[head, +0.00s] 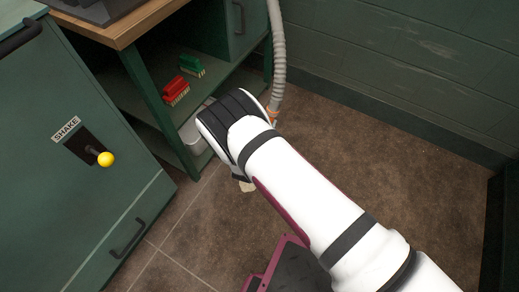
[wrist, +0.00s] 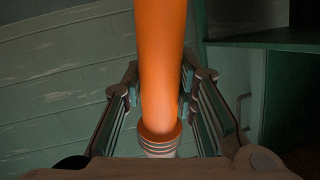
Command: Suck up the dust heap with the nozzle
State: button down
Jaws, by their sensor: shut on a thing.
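My gripper (wrist: 160,85) is shut on the orange tube, one finger on each side. In the head view my white arm hides the gripper. The grey ribbed hose (head: 278,45) hangs down beside the shelf unit, with a bit of orange (head: 272,116) at its lower end behind my wrist.
A green cabinet (head: 60,190) with a yellow-knobbed SHAKE lever (head: 106,159) stands at the left. A red brush (head: 175,90) and a green brush (head: 191,65) lie on the shelf. A green wall (head: 400,60) closes the back. Floor (head: 400,170) right of my arm is clear.

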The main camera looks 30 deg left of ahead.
jog(key=s+f, duration=0.1)
jog(key=f, duration=0.2)
jog(key=s+f+b, duration=0.1)
jog(key=s+f, duration=0.1)
jog(key=s+a+f+b, duration=0.1)
jog(key=f, duration=0.2)
jog(key=shift+s+f, duration=0.35)
jog(key=shift+s, duration=0.05)
notch_tip(320, 180, down, 12)
jog(key=b, duration=0.8)
jog(key=shift+f, duration=0.1)
